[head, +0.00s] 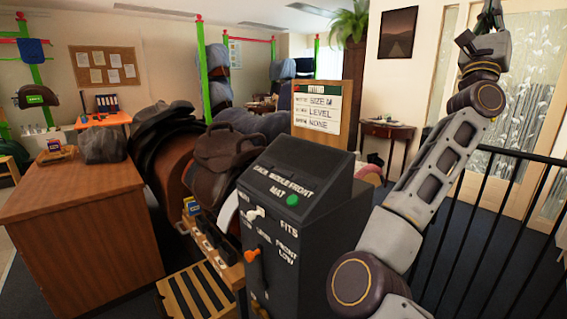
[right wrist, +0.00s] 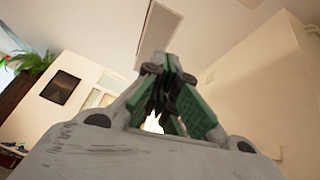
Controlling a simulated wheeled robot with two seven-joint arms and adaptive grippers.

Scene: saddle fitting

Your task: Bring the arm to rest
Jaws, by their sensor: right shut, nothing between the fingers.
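My right arm rises from the bottom right of the head view, bent upward. Its right gripper (head: 490,12) is at the top edge of that view, pointing up, well above the furniture and apart from everything. In the right wrist view the gripper (right wrist: 163,62) has its green-padded fingers brought together at the tips, with nothing between them. My left gripper is not in view.
A dark console (head: 295,195) with levers stands in front, left of my right arm. Saddles (head: 220,160) sit behind it beside a wooden counter (head: 80,225). A black railing (head: 500,235) runs along the right. A small table (head: 392,130) stands at the back wall. The air around the raised gripper is clear.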

